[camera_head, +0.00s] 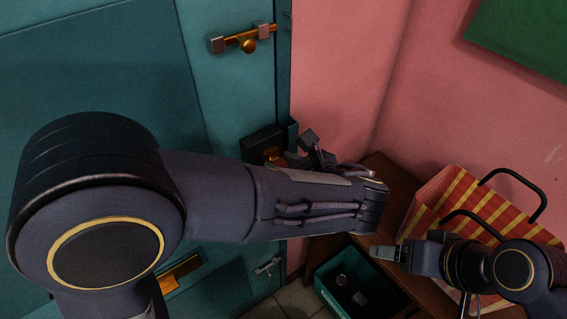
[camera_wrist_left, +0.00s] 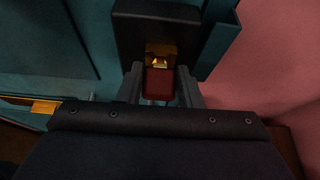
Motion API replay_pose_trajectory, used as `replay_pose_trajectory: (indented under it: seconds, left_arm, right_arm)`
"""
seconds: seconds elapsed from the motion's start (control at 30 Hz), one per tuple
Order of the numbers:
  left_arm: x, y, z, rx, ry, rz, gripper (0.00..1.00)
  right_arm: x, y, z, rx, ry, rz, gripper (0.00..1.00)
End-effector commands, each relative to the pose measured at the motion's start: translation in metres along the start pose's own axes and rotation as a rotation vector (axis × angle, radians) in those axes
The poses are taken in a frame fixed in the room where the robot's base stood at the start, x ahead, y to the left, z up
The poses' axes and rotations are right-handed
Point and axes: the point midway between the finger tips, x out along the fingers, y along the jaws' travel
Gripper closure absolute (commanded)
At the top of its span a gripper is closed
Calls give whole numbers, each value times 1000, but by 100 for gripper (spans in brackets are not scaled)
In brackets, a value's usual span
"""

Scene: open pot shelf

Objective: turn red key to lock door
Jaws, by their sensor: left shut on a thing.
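The teal door (camera_head: 235,90) stands on the left in the head view, with a dark lock box (camera_head: 262,141) at its right edge. In the left wrist view the lock box (camera_wrist_left: 157,30) has a brass keyhole part (camera_wrist_left: 160,52). The red key (camera_wrist_left: 159,84) sits at the brass part, between the two fingers of my left gripper (camera_wrist_left: 160,90), which is shut on it. In the head view my left gripper (camera_head: 290,155) is at the lock, partly hidden by my arm. My right gripper (camera_head: 385,253) is away from the door near the bag; its finger gap is unclear.
A brass bolt (camera_head: 242,38) is high on the door, and a brass mail slot (camera_head: 180,273) is low. A striped bag (camera_head: 435,195) stands on a wooden table (camera_head: 395,180) at right. A teal bin (camera_head: 335,262) holds small items below. Pink walls (camera_head: 345,70) flank the door.

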Motion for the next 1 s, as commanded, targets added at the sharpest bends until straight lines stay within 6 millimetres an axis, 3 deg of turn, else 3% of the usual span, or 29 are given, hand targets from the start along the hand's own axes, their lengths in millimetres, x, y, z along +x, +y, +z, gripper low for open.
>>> replay_pose_trajectory:
  seconds: [0.5,1.0]
  left_arm:
    - [1,2,-2,-165,-2,-80,84]
    - [0,2,0,-198,-1,-97,84]
  right_arm:
    - [24,11,12,0,0,0,24]
    - [27,12,14,0,0,0,24]
